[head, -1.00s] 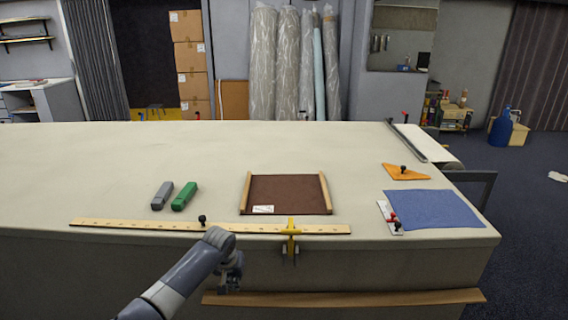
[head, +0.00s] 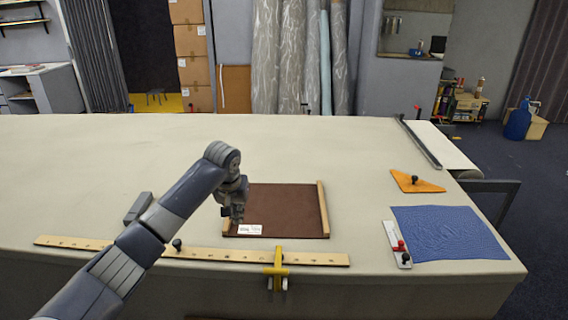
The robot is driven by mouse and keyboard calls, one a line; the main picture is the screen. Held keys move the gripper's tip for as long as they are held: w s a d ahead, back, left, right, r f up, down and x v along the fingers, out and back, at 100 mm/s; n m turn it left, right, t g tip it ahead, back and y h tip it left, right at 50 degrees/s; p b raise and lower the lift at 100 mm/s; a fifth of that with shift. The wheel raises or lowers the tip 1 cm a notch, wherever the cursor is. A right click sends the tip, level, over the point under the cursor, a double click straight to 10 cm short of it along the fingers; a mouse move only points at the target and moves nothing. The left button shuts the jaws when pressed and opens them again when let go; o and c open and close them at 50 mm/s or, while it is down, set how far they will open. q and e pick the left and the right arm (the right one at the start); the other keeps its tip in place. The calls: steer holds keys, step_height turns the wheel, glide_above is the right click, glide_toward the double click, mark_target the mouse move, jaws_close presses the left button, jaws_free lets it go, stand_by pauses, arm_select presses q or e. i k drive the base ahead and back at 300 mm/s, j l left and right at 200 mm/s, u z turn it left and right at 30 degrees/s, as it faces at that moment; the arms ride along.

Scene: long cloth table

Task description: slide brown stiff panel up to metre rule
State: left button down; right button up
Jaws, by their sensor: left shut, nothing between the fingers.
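The brown stiff panel (head: 280,206) lies flat on the table, with a pale wooden strip along its left and right sides and a white label (head: 250,230) at its near left corner. The metre rule (head: 215,254) lies along the table's front edge, a small gap nearer than the panel. My left gripper (head: 237,219) is shut and empty, pointing down at the panel's left side. It hides most of the left strip. I cannot tell whether it touches the panel. My right gripper is out of view.
A yellow clamp (head: 277,267) grips the rule at the table edge. A black knob (head: 177,244) stands on the rule. A grey block (head: 138,207) lies left, partly behind my arm. A blue cloth (head: 448,233) and orange triangle (head: 415,182) lie right. The table behind the panel is clear.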

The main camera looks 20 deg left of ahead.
mark_target(272, 211)
steer(key=i, duration=1.2)
